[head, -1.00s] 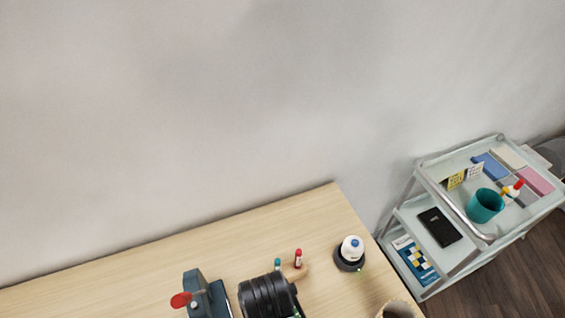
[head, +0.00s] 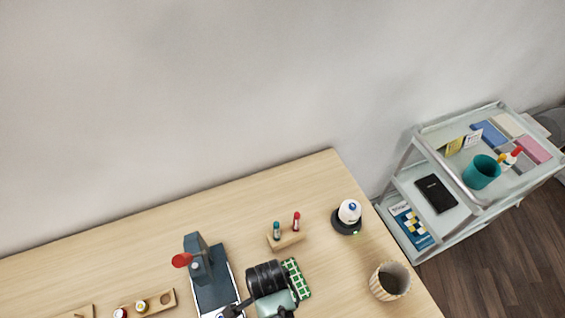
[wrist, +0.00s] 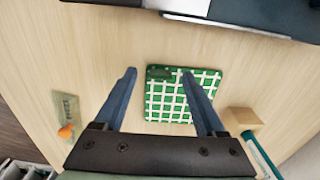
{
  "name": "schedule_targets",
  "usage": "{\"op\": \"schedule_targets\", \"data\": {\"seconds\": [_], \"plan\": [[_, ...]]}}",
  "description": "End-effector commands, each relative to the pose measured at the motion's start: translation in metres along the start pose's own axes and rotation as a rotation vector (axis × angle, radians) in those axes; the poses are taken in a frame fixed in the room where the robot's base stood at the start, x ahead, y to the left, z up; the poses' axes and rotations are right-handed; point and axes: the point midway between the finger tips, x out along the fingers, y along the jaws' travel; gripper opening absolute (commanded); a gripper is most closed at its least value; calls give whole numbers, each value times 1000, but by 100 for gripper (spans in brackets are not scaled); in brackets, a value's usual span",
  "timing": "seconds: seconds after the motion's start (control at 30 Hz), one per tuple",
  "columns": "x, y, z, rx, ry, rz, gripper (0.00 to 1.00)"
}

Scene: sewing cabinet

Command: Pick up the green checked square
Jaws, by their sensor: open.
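The green checked square (head: 298,279) lies flat on the wooden table, partly hidden behind my dark wrist in the head view. In the wrist view the square (wrist: 172,104), a green and white grid, lies below my gripper (wrist: 159,73). The blue fingers are apart with nothing between them that I can see held. The left finger shows just left of the square, and the right finger crosses over its right part. A darker green patch shows at its upper left corner. The fingertips are hidden in the head view.
A sewing machine (head: 210,280) stands left of my arm. A wooden holder with two spools (head: 287,239) sits just behind the square. A white cone on a dark base (head: 347,217), a woven cup (head: 389,281) and a trolley (head: 418,142) are to the right.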

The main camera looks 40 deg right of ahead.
Motion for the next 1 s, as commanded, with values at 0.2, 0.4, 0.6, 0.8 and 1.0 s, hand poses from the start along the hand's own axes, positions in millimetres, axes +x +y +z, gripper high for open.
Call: {"op": "schedule_targets", "data": {"seconds": [0.2,0.4,0.6,0.8,1.0], "plan": [[1,0,0,0,0,-1,72],[0,0,0,0,0,-1,38],[0,0,0,0,0,-1,2],[0,0,0,0,0,-1,0],[-4,-1,0,0,0,-2,0]]}}
